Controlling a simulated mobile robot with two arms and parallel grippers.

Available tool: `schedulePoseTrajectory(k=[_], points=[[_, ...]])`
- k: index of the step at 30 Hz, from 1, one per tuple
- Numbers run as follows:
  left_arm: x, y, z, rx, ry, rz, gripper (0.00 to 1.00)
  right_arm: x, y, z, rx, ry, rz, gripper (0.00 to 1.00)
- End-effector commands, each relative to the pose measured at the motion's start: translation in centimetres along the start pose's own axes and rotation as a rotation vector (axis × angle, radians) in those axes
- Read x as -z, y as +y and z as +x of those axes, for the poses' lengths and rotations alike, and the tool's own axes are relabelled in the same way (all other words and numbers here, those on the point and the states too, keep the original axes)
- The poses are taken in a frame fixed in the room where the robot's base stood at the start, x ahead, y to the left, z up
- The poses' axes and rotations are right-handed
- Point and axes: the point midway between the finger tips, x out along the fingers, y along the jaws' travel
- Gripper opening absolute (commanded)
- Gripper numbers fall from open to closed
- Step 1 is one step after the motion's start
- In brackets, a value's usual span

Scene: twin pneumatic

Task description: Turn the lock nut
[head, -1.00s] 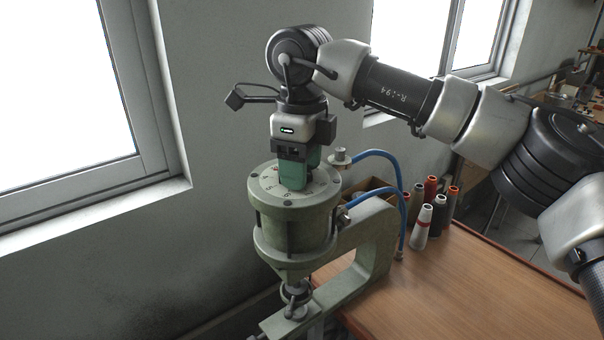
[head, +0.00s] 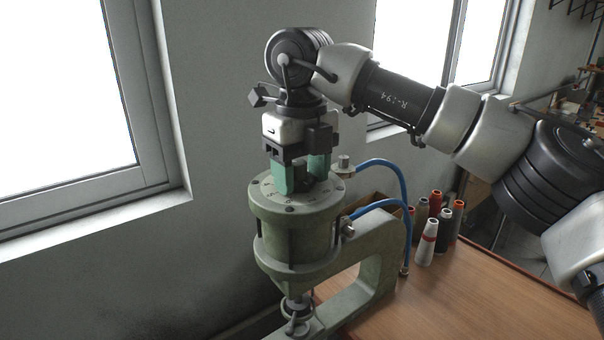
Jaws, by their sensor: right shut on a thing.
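The green pneumatic press (head: 297,236) stands at the left end of the wooden bench. Its round top plate (head: 268,197) carries a ring of numbers and bolts. My right gripper (head: 298,186) points straight down over the middle of this plate. Its green fingers are shut on the lock nut, which the fingers hide almost wholly. My left gripper is not in the head view.
Blue air hoses (head: 388,165) loop from the press on its right side. Several thread spools (head: 427,243) stand on the bench (head: 490,295) behind and right of the press. The wall and window are close on the left. The front of the bench is clear.

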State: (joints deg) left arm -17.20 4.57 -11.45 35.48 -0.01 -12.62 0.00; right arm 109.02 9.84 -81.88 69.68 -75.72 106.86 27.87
Motion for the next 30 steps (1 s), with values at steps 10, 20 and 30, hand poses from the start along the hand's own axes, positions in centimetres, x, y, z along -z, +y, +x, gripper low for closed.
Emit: schedulePoseTrajectory(k=[10, 20, 30], points=[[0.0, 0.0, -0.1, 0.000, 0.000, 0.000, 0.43, -0.1, -0.1, -0.4, 0.000, -0.010, 0.011, 0.32], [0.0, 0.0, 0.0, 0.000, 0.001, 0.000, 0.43, 0.0, -0.1, -0.2, 0.000, -0.005, 0.007, 0.81], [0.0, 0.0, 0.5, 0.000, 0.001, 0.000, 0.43, -0.1, 0.0, -2.4, 0.000, -0.006, 0.008, 0.81]])
